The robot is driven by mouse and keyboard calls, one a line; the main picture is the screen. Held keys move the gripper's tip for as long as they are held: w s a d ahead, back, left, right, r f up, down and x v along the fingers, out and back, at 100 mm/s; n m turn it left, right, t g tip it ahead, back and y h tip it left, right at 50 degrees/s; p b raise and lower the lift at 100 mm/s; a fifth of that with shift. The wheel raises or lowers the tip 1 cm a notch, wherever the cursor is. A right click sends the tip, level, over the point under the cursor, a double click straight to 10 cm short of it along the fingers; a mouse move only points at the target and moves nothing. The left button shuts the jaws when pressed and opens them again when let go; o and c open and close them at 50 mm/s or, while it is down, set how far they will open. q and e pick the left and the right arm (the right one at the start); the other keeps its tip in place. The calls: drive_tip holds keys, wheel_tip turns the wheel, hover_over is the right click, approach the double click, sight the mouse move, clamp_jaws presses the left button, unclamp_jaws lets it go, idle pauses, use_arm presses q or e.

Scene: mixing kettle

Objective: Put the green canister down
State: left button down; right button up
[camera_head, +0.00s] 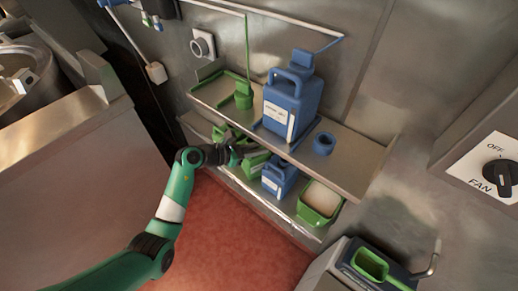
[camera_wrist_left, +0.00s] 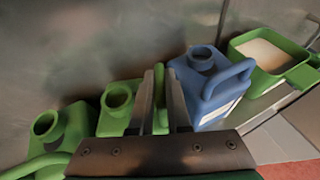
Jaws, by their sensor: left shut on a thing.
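My left gripper (camera_head: 240,152) reaches in between the upper and lower shelves in the head view. In the left wrist view its fingers (camera_wrist_left: 160,95) are shut on the handle of a green canister (camera_wrist_left: 118,112), whose round open neck faces the camera. In the head view this green canister (camera_head: 256,165) shows partly, behind the gripper, at lower-shelf level. I cannot tell whether its base touches the shelf. Another green canister (camera_wrist_left: 55,130) stands at its left in the left wrist view. My right gripper is in neither view.
A blue canister (camera_head: 279,178) stands close on the right on the lower shelf (camera_head: 257,203), beside a green tub (camera_head: 318,201) of pale powder. The upper shelf (camera_head: 352,160) overhangs, carrying a large blue canister (camera_head: 293,103), a blue ring (camera_head: 324,144) and a green container (camera_head: 243,96).

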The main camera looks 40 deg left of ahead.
use_arm(q)
drive_tip(key=shift+w, duration=0.15)
drive_tip(key=shift+f, duration=0.15)
drive_tip(key=c, duration=0.9)
unclamp_jaws()
drive_tip(key=shift+s+a+r, duration=0.1)
drive_tip(key=shift+s+r, duration=0.15)
drive_tip(key=shift+r, duration=0.05)
drive_tip(key=p+v, duration=0.1)
drive_tip(key=v, duration=1)
drive_tip(key=shift+s+r, duration=0.1)
drive_tip(key=shift+s, duration=0.15)
